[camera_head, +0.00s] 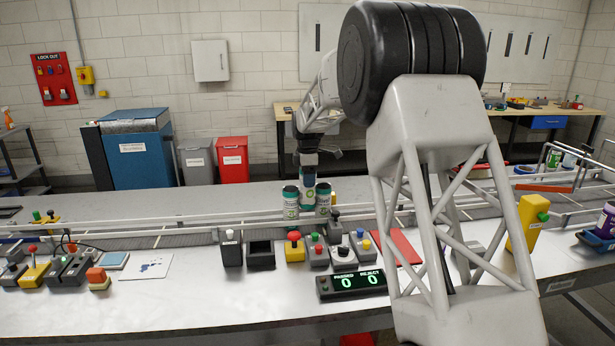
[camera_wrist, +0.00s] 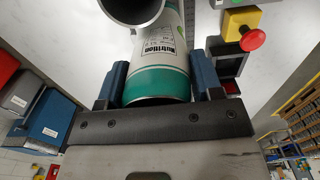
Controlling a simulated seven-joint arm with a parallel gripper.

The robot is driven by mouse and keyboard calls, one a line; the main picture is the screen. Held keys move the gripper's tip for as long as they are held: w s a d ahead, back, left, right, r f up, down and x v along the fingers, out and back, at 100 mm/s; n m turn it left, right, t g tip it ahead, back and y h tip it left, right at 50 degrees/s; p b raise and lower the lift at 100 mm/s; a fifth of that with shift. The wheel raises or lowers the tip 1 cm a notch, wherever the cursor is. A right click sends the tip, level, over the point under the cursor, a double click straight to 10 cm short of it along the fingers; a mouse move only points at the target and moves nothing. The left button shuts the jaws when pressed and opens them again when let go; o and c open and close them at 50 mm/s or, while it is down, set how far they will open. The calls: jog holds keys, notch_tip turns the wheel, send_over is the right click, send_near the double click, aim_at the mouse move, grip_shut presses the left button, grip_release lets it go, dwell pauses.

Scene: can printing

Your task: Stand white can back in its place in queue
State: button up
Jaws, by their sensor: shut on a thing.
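A white can (camera_wrist: 165,62) with a teal band and a "Nutrition" label lies between the two blue fingers of my gripper (camera_wrist: 160,75) in the wrist view. The fingers are shut on it. In the head view my gripper (camera_head: 308,162) reaches down at the conveyor, behind two white-and-green cans, a left one (camera_head: 291,203) and a right one (camera_head: 323,200). These stand upright and close together. The held can is mostly hidden there by them, and I cannot tell whether it touches the belt.
Rails (camera_head: 130,234) run along the conveyor. A yellow post (camera_head: 526,222) stands to the right. My arm covers part of the belt.

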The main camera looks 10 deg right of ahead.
aim_at(308, 197)
jog(key=shift+f, duration=3.95)
jog(key=o, duration=1)
jog(key=shift+o, duration=0.2)
jog(key=shift+r, duration=0.1)
notch_tip(308, 197, up, 8)
